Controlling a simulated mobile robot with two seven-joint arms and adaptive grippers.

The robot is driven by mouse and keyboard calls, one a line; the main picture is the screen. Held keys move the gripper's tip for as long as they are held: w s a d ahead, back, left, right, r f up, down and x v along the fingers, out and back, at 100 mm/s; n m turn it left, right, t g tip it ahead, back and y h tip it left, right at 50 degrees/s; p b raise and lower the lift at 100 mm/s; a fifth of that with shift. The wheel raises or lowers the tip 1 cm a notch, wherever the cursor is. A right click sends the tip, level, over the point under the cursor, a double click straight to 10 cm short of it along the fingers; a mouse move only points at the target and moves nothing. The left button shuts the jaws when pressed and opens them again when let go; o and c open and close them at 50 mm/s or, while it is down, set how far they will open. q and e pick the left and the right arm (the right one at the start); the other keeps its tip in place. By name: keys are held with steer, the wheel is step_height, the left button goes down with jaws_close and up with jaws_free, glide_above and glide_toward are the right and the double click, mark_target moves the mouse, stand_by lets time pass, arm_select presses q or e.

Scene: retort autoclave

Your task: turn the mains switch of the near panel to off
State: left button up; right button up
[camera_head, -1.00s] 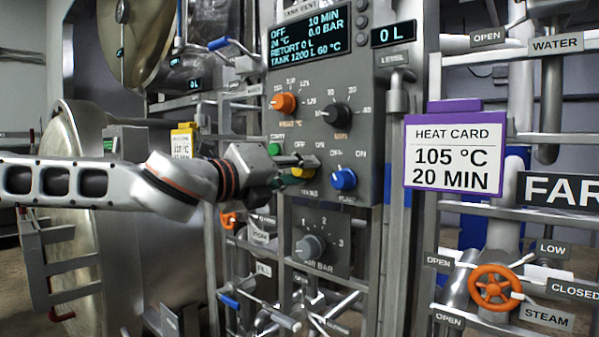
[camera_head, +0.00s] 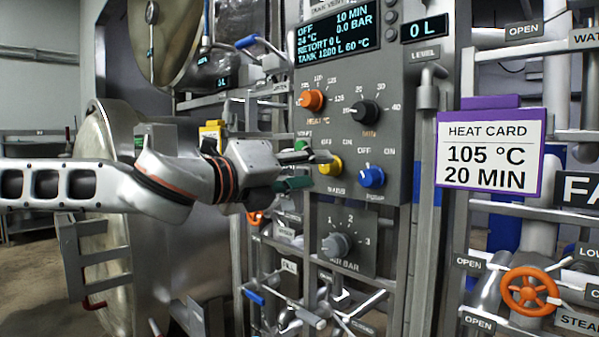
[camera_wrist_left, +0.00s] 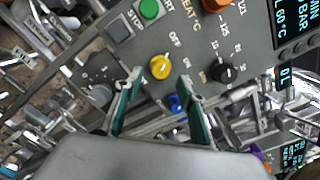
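The near panel (camera_head: 390,130) is grey, with a screen whose top line reads OFF. Its yellow mains switch (camera_head: 330,166) is at the lower left of the panel, below the orange knob. In the left wrist view the yellow switch (camera_wrist_left: 160,67) shows whole, with OFF and ON labels beside it; I cannot tell exactly where its pointer stands. My left gripper (camera_head: 314,170) is open, with its two green-padded fingers apart, just left of the switch in the head view. In the left wrist view the fingers stand below the switch with nothing between them. My right gripper is not in view.
A blue pump knob (camera_head: 372,177) is close to the right of the yellow switch. An orange knob (camera_head: 312,100) and a black knob (camera_head: 364,112) are above. A grey air knob (camera_head: 337,244) is below. A purple-framed heat card (camera_head: 488,154) hangs at the right.

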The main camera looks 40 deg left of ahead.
arm_select(q)
steer(key=shift+s+a, duration=0.1)
steer(key=shift+s, duration=1.15)
